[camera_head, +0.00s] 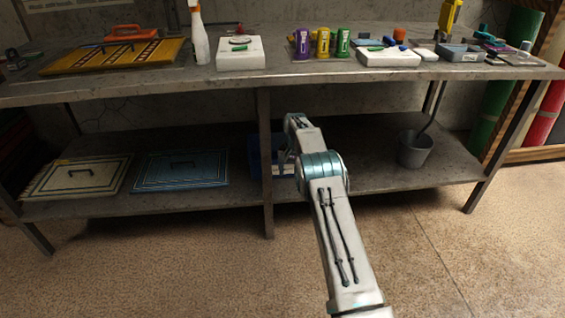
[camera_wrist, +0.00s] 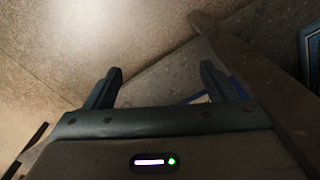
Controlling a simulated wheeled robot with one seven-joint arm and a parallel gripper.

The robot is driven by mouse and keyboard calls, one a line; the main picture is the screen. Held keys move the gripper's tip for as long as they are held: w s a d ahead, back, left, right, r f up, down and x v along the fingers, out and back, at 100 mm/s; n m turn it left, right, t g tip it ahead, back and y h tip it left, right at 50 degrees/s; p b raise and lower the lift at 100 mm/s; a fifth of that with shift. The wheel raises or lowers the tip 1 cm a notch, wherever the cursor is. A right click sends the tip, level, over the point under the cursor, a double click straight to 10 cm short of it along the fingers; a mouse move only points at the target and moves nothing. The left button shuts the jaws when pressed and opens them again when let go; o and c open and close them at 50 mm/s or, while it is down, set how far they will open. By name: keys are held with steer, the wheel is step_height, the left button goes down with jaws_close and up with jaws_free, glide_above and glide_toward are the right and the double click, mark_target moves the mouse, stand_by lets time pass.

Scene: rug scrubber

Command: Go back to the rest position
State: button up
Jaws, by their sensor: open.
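My gripper (camera_wrist: 160,82) shows in the wrist view with its two dark fingers well apart and nothing between them. In the head view my white arm reaches forward to the lower shelf (camera_head: 400,182) of the metal workbench, near its middle leg. The gripper's fingers are mostly hidden there by the arm itself. A blue bin (camera_head: 256,158) stands on the lower shelf just beside the end of the arm, partly hidden by it and the leg. I cannot tell whether they touch.
The bench top (camera_head: 300,80) carries a spray bottle (camera_head: 198,40), a yellow striped rug (camera_head: 115,55), white blocks and colored bottles. The floor (camera_head: 200,270) in front is clear.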

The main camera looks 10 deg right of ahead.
steer(key=shift+w, duration=0.1)
steer(key=s+r+n+p, duration=0.1)
steer(key=s+r+p, duration=0.45)
steer(key=r, duration=0.75)
steer(key=s+r+n+t+p, duration=0.1)
steer(key=s+r+p, duration=0.4)
steer(key=r, duration=0.8)
steer(key=s+r+p, duration=0.4)
steer(key=s+r, duration=0.3)
steer(key=r, duration=0.6)
steer(key=s+r+n+p, duration=0.1)
steer(key=s+r+p, duration=0.3)
steer(key=s, duration=0.6)
steer(key=s+r+n+t+p, duration=0.1)
steer(key=s+r+p, duration=0.3)
steer(key=s, duration=0.6)
steer(key=s+r+n+p, duration=0.1)
steer(key=s+r+p, duration=0.4)
steer(key=s, duration=0.5)
steer(key=shift+s+n+t, duration=0.25)
steer(key=shift+n+t, duration=0.15)
